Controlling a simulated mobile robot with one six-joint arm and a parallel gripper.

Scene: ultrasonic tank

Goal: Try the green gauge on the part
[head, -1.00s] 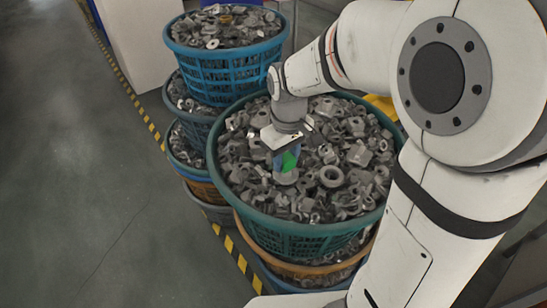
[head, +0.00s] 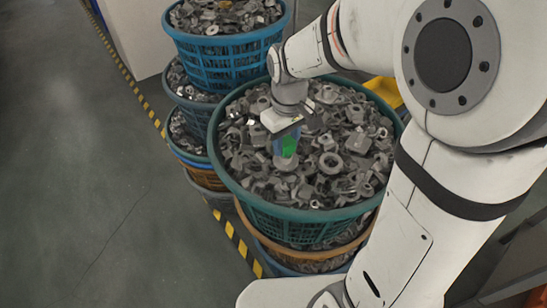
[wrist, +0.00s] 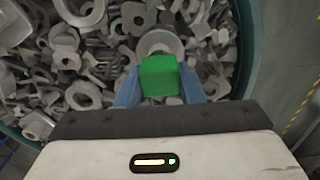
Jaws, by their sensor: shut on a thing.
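My gripper (head: 279,144) points down over the big teal basket of metal parts. Its two blue fingers are shut on the green gauge (head: 290,145), a small green block. In the wrist view the green gauge (wrist: 159,77) sits between the fingertips. A round, light grey part (wrist: 159,40) with a raised rim lies just beyond the gauge in the wrist view, its near side hidden by it. In the head view a pale round piece (head: 285,163) shows right under the fingertips. I cannot tell whether gauge and part touch.
The teal basket (head: 300,220) is heaped with loose grey castings and rings around the gripper. A stack with a blue basket (head: 226,65) stands behind left. Yellow-black tape (head: 235,239) edges the stacks; the grey floor (head: 80,190) at left is clear.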

